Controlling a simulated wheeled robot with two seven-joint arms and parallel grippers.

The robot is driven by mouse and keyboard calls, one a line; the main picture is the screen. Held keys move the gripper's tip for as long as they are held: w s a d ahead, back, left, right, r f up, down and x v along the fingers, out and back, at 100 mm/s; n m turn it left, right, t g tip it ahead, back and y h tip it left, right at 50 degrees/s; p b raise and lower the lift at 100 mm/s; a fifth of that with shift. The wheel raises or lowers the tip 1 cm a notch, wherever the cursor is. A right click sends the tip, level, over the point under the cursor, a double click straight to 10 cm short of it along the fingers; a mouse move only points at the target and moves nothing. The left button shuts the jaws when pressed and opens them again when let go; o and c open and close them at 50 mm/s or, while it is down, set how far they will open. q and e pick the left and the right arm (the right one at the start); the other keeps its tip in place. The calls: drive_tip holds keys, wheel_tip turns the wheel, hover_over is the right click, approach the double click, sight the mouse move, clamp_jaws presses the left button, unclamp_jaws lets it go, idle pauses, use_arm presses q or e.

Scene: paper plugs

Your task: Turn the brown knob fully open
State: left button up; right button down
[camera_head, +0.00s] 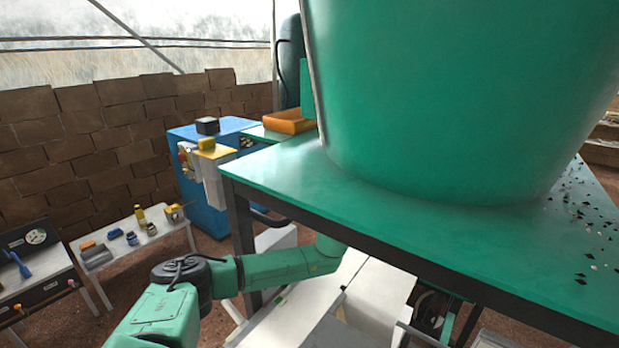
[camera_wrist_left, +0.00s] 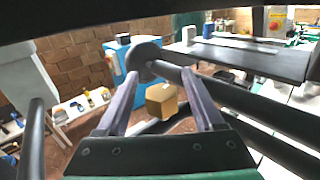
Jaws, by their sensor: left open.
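My left gripper (camera_wrist_left: 160,76) is open, with its two grey fingers pointing ahead in the left wrist view. A tan-brown, block-like piece (camera_wrist_left: 162,101) shows between the fingers, apart from both as far as I can see. A dark rounded pipe end (camera_wrist_left: 146,52) lies just beyond the fingertips. I cannot tell for sure which of these is the brown knob. In the head view my green left arm reaches under the green table (camera_head: 270,175), and its gripper is hidden there. My right gripper is not in view.
Dark pipes (camera_wrist_left: 245,98) run close along the right of the left gripper. A large green tub (camera_head: 460,90) stands on the table. A blue cabinet (camera_head: 205,215) is behind. A low bench (camera_head: 135,235) with small items stands at the left by a brick wall (camera_head: 90,150).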

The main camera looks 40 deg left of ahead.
use_arm(q)
drive_tip(key=shift+w+a+f, duration=0.1)
drive_tip(key=shift+w+a, duration=0.2)
drive_tip(key=shift+a, duration=0.05)
drive_tip(key=shift+d, duration=0.15)
drive_tip(key=shift+c, duration=0.6)
drive_tip(key=shift+s, duration=0.1)
clamp_jaws()
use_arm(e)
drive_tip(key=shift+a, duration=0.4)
